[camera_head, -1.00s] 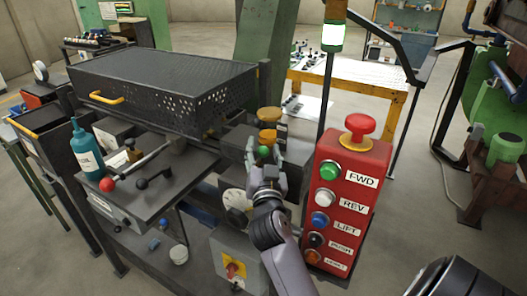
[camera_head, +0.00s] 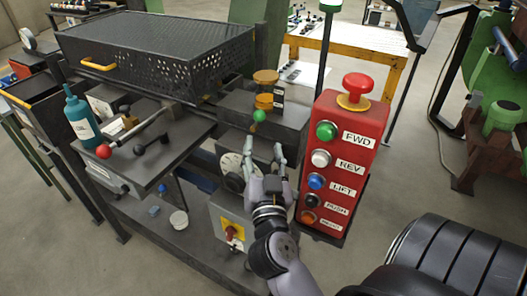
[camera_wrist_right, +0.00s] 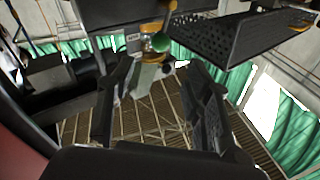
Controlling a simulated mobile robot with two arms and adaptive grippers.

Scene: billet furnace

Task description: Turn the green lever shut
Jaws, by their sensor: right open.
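The green lever shows as a round green knob (camera_head: 259,115) below the yellow-and-amber fitting on the machine's front right. It also shows in the right wrist view (camera_wrist_right: 160,42), ahead of the fingers and near the top. Its shaft is mostly hidden, and I cannot tell its angle. My right gripper (camera_head: 264,150) is open and empty, its fingers pointing up just below the knob and apart from it. In the right wrist view its two fingers (camera_wrist_right: 158,75) stand wide apart, with the knob beyond their tips. My left gripper is not in view.
A red button box (camera_head: 341,160) with a red mushroom button stands close to the right of my gripper. A round dial (camera_head: 232,170) and a grey switch box (camera_head: 228,232) are close on its left. A red-knobbed lever (camera_head: 104,151) and teal bottle (camera_head: 80,118) are further left.

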